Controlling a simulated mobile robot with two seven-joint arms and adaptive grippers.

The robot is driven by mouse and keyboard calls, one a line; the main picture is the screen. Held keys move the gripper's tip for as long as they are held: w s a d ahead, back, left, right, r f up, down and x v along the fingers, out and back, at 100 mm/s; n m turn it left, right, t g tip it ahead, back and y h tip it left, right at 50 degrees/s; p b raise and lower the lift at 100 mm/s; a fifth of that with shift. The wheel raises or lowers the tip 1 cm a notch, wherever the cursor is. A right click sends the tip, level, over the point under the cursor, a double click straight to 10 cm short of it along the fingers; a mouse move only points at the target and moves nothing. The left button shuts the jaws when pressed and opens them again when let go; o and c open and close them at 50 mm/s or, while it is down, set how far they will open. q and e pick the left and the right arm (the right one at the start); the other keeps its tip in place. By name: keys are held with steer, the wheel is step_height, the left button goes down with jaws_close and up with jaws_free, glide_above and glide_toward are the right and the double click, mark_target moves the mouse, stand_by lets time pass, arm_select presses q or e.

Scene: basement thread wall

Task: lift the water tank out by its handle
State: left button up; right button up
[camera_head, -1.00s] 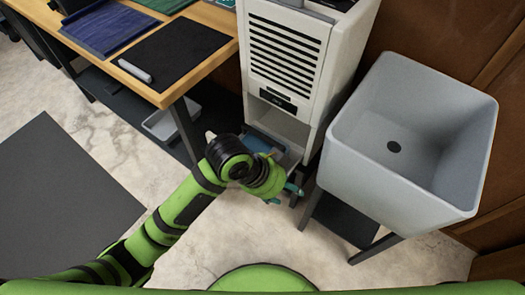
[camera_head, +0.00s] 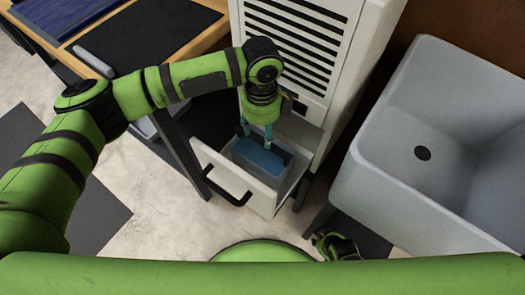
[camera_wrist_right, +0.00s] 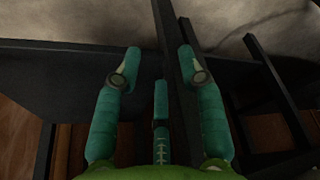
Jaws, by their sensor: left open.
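The water tank (camera_head: 258,157) is a grey box with a blue inside. It sits in the pulled-out white drawer (camera_head: 270,201) at the foot of the white cabinet. My left gripper (camera_head: 257,136) points down over the tank's far side, its teal fingers spread and empty. I cannot tell whether the fingertips touch the tank. The tank's handle cannot be made out; the gripper covers part of that area. My right gripper (camera_wrist_right: 160,65) has its fingers apart with nothing between them; part of it shows low in the head view (camera_head: 337,246).
A black pull handle (camera_head: 222,179) is on the drawer front. The white cabinet (camera_head: 300,50) stands behind, with a grey sink (camera_head: 390,150) to the right. A wooden table (camera_head: 205,40) is at left. Dark metal bars (camera_wrist_right: 180,60) cross the right wrist view.

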mark_target(262, 141)
arm_select(q)
step_height(262, 141, down, 7)
steer(key=shift+r+b, duration=0.15)
steer(key=shift+b, duration=0.45)
jaws_close()
steer(key=shift+w+r, duration=0.1)
steer(key=shift+r, duration=0.1)
